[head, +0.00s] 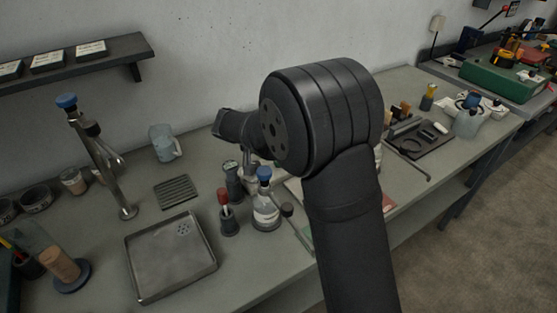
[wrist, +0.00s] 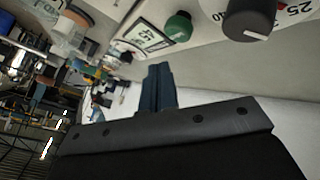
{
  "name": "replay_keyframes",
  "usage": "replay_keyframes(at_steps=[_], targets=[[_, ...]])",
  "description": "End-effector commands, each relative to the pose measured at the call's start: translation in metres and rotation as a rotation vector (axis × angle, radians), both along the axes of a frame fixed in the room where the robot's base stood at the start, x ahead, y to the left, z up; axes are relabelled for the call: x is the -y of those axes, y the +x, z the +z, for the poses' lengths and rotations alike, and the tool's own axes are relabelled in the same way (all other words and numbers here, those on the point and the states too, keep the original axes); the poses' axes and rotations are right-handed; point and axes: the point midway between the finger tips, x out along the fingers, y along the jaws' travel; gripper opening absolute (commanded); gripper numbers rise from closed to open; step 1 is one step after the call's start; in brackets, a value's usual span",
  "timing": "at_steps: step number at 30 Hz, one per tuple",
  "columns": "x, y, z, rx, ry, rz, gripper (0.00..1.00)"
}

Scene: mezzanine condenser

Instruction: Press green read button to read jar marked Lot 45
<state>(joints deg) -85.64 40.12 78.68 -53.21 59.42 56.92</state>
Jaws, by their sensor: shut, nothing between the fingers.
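A round green button (wrist: 178,27) shows in the wrist view on a pale panel, between a small framed display (wrist: 147,38) and a black knob (wrist: 249,18). The display has dark digits, tilted and too small to read surely. My gripper (wrist: 158,72) is shut and empty; its fingertips appear below the button in the picture, apart from it. A pale jar-like thing with a tan band (wrist: 74,24) stands at upper left, near partly cut-off lettering; I cannot tell whether it is Lot 45. In the head view my arm hides the panel and fingertips.
In the head view, a metal tray (head: 140,274), a blue-capped bottle (head: 265,212) and a red-topped bottle (head: 226,212) stand on the grey bench left of my arm. A tall metal tap (head: 107,165) rises at left. A black tray (head: 420,140) lies at right.

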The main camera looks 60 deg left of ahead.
Motion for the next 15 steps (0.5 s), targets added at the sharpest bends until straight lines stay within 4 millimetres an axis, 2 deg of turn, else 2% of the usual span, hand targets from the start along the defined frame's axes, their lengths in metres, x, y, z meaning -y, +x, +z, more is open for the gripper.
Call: replay_keyframes(at_steps=[7,15], targets=[[0.0,0.0,0.026,0.001,0.003,0.0,0.0],[0.0,0.0,0.031,0.0,-0.002,0.0,0.0]])
